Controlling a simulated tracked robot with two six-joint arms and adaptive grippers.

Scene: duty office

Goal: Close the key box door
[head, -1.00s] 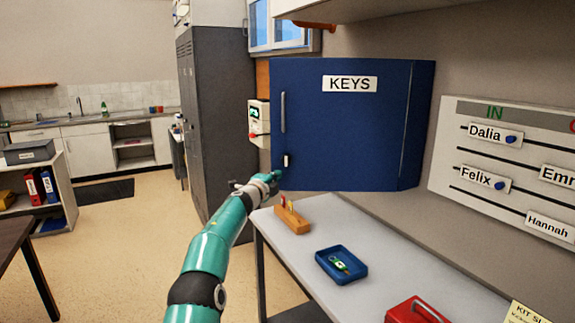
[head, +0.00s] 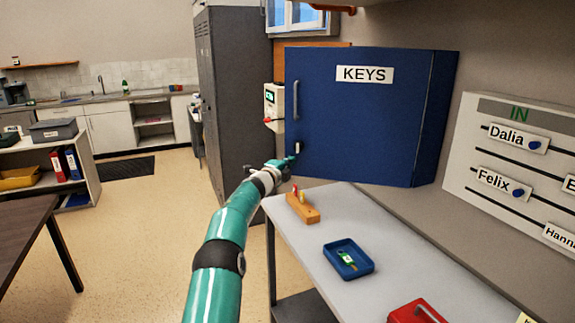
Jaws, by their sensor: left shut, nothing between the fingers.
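The blue key box door (head: 365,120) faces me, with a KEYS label (head: 364,75), a grey handle (head: 295,100) and a small white latch or lock (head: 298,147) on its left side. It looks swung out at an angle from the wall, and the inside of the key box is hidden behind it. The box's side (head: 436,115) shows at the right. My left gripper (head: 291,161) is shut and empty at the door's lower left edge, just below the white piece. I cannot tell whether it touches the door. My right gripper is out of view.
Below the door, a grey table (head: 380,266) holds a wooden block (head: 303,209), a blue tray (head: 348,259) and a red box (head: 416,312). An IN board (head: 500,190) hangs on the right wall. A dark locker (head: 233,110) stands behind.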

